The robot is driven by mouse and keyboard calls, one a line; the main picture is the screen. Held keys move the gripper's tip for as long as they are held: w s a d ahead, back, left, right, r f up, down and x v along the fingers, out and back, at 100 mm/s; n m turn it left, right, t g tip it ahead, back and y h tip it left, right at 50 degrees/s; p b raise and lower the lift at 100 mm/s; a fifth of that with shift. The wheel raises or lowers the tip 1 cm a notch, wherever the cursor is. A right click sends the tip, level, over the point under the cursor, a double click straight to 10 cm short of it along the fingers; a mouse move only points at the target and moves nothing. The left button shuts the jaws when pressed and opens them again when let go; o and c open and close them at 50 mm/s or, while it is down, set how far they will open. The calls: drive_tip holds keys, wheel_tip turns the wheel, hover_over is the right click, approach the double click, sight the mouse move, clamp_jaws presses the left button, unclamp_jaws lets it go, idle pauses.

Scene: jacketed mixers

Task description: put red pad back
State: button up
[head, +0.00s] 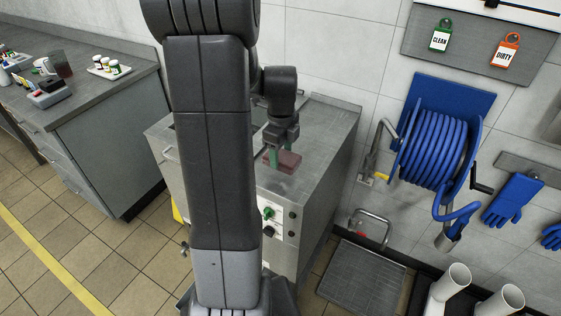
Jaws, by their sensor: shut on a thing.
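The dark red pad (289,163) is at the top of the steel jacketed mixer cabinet (325,150), right of my arm's thick link. My gripper (279,156) reaches down from above and is shut on the red pad. A green strip shows at the gripper's lower left, against the pad's left side. The pad looks flat and low over the steel top; I cannot tell whether it touches it. My arm hides the left part of the mixer top and some of its front.
The mixer front has a green knob (268,212). A blue hose reel (437,148) and blue gloves (513,199) hang on the right wall. A grey bench (110,100) with small bottles on a tray stands left. A floor grate (362,281) and white pipes (449,287) are lower right.

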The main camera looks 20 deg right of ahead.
sight(281, 155)
drive_tip(key=shift+f, duration=1.9)
drive_tip(key=shift+f, duration=0.15)
drive_tip(key=o, duration=0.9)
wheel_tip(281, 155, up, 12)
drive_tip(key=shift+r, duration=0.15)
